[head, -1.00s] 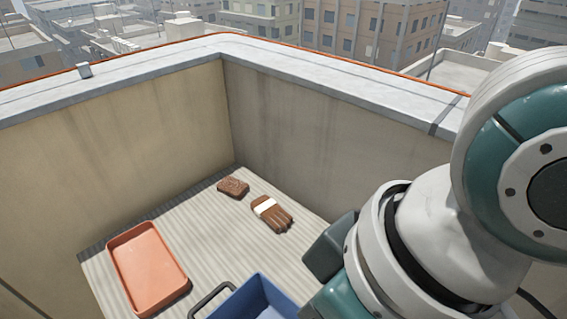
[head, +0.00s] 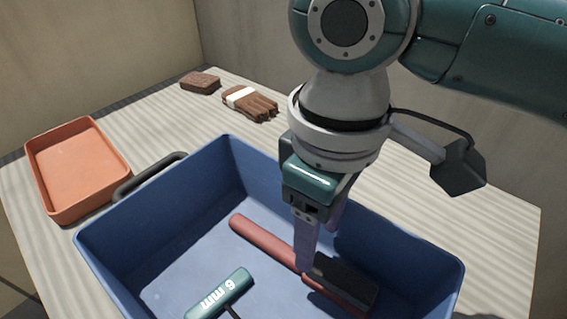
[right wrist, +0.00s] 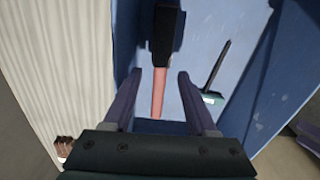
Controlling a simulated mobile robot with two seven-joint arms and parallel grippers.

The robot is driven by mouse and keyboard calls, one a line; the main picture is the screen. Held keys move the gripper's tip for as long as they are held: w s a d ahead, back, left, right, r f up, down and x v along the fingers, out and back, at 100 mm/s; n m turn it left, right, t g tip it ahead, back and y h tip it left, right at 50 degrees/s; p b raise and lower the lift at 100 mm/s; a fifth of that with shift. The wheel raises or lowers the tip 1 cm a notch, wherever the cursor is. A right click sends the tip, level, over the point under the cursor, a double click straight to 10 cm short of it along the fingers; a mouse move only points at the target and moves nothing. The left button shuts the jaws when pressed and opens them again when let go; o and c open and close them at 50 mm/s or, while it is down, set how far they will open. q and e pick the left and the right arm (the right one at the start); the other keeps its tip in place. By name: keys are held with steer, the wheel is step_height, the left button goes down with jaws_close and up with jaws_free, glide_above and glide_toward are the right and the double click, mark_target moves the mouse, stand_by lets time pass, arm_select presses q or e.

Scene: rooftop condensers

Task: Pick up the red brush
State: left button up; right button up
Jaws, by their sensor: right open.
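The red brush (head: 268,241) lies in the blue bin (head: 150,207), its red handle toward the upper left and its dark bristle head toward the lower right. My right gripper (head: 318,262) points down into the bin, over the brush where handle and head meet. In the right wrist view the open fingers (right wrist: 153,85) have the red handle (right wrist: 159,92) showing between them, with the dark head (right wrist: 166,30) ahead. I cannot tell how far above the brush the fingertips are.
An orange tray (head: 77,206) stands left of the bin. The bin's walls surround the gripper.

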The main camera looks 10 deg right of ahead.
mark_target(319, 262)
steer(key=f, duration=0.2)
steer(key=f+b, duration=0.1)
steer(key=f, duration=0.1)
steer(key=f+b, duration=0.1)
steer(key=f, duration=0.1)
steer(key=shift+s+d+f, duration=0.1)
steer(key=shift+s+f, duration=0.2)
jaws_close()
steer(key=shift+r, duration=0.1)
